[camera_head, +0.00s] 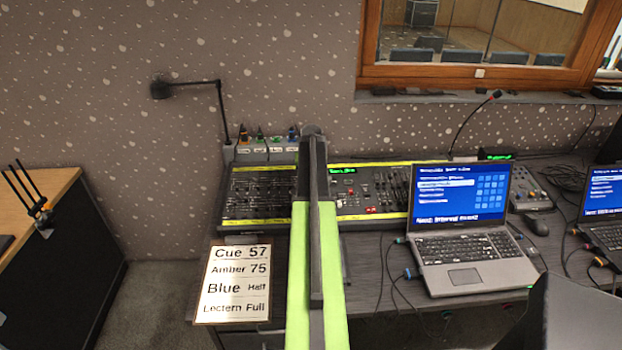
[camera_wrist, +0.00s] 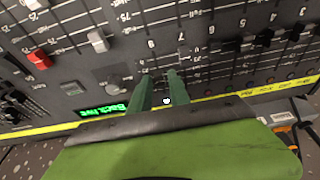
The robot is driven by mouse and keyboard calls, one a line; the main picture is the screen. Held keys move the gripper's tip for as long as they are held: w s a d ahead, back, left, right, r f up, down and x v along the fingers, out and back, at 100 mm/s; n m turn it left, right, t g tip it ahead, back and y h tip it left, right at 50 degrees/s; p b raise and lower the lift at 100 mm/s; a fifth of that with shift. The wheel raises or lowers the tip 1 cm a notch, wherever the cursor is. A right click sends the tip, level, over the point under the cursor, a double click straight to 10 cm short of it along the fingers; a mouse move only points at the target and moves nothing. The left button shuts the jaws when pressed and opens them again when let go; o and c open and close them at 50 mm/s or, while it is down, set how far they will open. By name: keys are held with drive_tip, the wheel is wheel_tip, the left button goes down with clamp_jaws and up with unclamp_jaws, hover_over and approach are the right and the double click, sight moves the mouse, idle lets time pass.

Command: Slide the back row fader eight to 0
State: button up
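The lighting console (camera_head: 262,190) stands on the desk, partly hidden behind my arm in the head view. In the wrist view its panel (camera_wrist: 205,62) fills the upper part, with numbered fader tracks. A green display (camera_wrist: 102,110) lies to the left of the fingers. The gripper is hidden in the head view.
A laptop (camera_head: 461,227) stands right of the console. A printed cue sheet (camera_head: 234,284) lies at the desk's front left.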

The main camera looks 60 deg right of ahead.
drive_tip(key=shift+c, duration=0.3)
clamp_jaws()
drive_tip(key=shift+a, duration=0.1)
drive_tip(key=shift+s+a+f, duration=0.15)
drive_tip(key=shift+s+a, duration=0.7)
drive_tip(key=shift+a, duration=0.25)
drive_tip(key=shift+o, duration=0.2)
unclamp_jaws()
